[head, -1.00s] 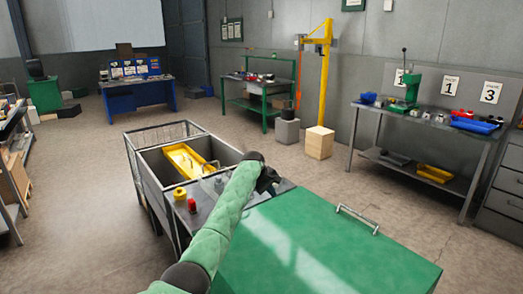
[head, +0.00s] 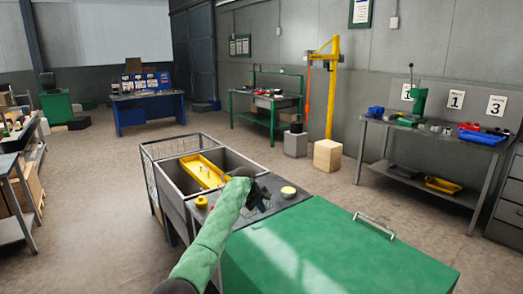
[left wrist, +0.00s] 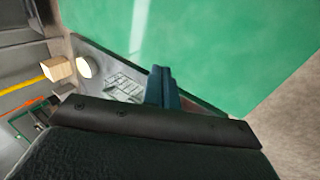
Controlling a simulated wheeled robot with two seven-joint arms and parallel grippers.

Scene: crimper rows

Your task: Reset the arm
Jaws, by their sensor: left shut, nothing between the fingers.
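My left arm comes in from the bottom of the head view in a green padded sleeve. Its dark left gripper (head: 262,203) is above the grey top of the cart, beside the green lid. In the left wrist view the two blue-grey fingers (left wrist: 163,84) are together with nothing between them. They show in front of the grey cart top and the green lid (left wrist: 215,45). My right gripper is in neither view.
The cart has a wire-sided bin (head: 165,160) with a yellow tray (head: 200,170), a pale yellow round item (head: 288,191) and a green lid (head: 330,245) with a handle. A wooden block (head: 327,155) and workbench (head: 430,140) stand right. Floor is clear left of the cart.

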